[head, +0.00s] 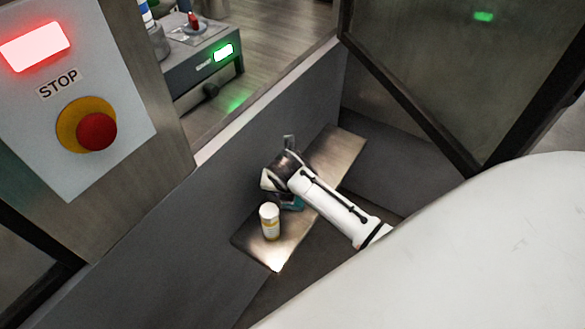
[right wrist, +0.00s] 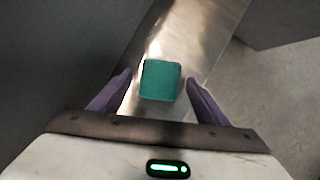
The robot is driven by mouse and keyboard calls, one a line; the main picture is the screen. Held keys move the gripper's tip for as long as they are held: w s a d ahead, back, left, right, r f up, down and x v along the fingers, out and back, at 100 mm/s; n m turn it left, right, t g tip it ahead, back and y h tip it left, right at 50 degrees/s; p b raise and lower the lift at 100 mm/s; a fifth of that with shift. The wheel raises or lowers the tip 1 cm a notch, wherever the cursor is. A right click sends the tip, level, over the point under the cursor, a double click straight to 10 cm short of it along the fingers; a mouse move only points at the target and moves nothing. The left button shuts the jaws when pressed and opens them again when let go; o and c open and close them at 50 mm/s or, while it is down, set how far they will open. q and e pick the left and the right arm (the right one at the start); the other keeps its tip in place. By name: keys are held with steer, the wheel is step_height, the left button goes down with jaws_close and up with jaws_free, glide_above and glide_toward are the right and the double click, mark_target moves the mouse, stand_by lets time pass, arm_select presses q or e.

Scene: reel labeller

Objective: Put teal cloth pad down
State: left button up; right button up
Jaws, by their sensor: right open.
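The teal cloth pad (right wrist: 160,80) lies on a narrow metal shelf (right wrist: 205,25). In the right wrist view it sits between the two purple fingers of my right gripper (right wrist: 159,77), with a gap on each side. The right gripper is open. In the head view my right arm reaches in from the right over the shelf (head: 340,152), and a small part of the teal pad (head: 293,203) shows below the wrist; the fingers are mostly hidden there. My left gripper is not in view.
A white bottle with a yellowish label (head: 269,222) stands on the shelf's near end, close to my right gripper. A grey wall (head: 230,180) runs along the shelf's left side. A panel with a red stop button (head: 96,132) is at upper left. The shelf's far end is clear.

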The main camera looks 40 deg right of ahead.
steer(key=v, duration=1.1)
steer(key=shift+r, duration=0.3)
steer(key=shift+s+a, duration=0.1)
steer(key=shift+s, duration=0.05)
